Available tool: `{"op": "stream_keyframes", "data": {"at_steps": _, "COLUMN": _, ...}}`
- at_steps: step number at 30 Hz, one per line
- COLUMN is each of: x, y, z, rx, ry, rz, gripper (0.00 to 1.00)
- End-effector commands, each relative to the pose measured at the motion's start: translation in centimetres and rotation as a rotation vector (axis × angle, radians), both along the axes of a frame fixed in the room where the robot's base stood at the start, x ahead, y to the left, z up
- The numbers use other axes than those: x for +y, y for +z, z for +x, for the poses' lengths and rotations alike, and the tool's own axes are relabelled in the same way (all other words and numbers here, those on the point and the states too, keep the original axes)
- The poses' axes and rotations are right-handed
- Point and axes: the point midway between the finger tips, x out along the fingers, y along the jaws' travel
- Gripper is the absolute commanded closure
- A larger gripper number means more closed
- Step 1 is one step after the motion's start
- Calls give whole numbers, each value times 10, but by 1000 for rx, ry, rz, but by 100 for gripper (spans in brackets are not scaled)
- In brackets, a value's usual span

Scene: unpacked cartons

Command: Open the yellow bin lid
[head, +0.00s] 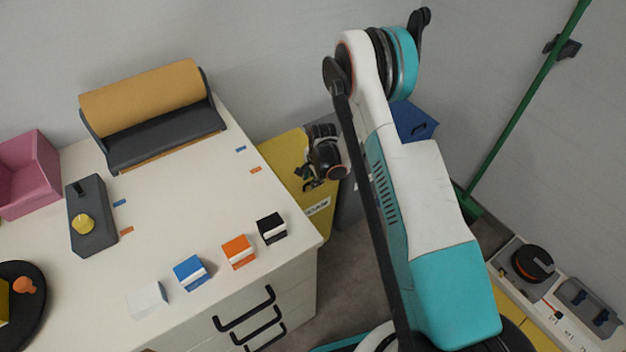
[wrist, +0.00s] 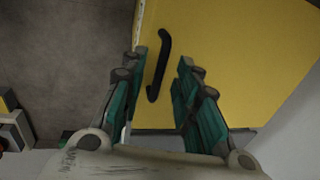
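The yellow bin lid (head: 288,160) lies beside the right side of the white counter in the head view, partly hidden by my gripper and arm. A label shows near its front edge. In the wrist view the yellow lid (wrist: 235,60) fills the upper right and carries a black bar handle (wrist: 159,66). My gripper (wrist: 164,72) is open, with its two green-lined fingers on either side of the handle. No contact with the handle shows. In the head view my gripper (head: 310,178) is over the lid, its fingertips small and dark. The lid appears shut.
The white counter (head: 185,215) holds small coloured boxes, a dark device, a pink bin (head: 30,172) and a paper roll holder (head: 150,110). A blue container (head: 415,122) stands behind my arm. A green pole (head: 530,95) rises at the right. Drawer handles (head: 245,310) face front.

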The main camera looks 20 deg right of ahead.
Motion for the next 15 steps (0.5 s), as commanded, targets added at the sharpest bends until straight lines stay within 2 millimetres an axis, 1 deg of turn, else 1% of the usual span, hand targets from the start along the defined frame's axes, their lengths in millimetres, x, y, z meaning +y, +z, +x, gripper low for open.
{"op": "stream_keyframes", "data": {"at_steps": 7, "x": 0, "y": 0, "z": 0, "rx": 0, "ry": 0, "rz": 0, "gripper": 71}}
{"op": "stream_keyframes", "data": {"at_steps": 8, "x": 0, "y": 0, "z": 0, "rx": 0, "ry": 0, "rz": 0, "gripper": 76}}
{"op": "stream_keyframes", "data": {"at_steps": 9, "x": 0, "y": 0, "z": 0, "rx": 0, "ry": 0, "rz": 0, "gripper": 85}}
{"op": "stream_keyframes", "data": {"at_steps": 11, "x": 0, "y": 0, "z": 0, "rx": 0, "ry": 0, "rz": 0, "gripper": 98}}
{"op": "stream_keyframes", "data": {"at_steps": 12, "x": 0, "y": 0, "z": 0, "rx": 0, "ry": 0, "rz": 0, "gripper": 100}}
{"op": "stream_keyframes", "data": {"at_steps": 15, "x": 0, "y": 0, "z": 0, "rx": 0, "ry": 0, "rz": 0, "gripper": 100}}
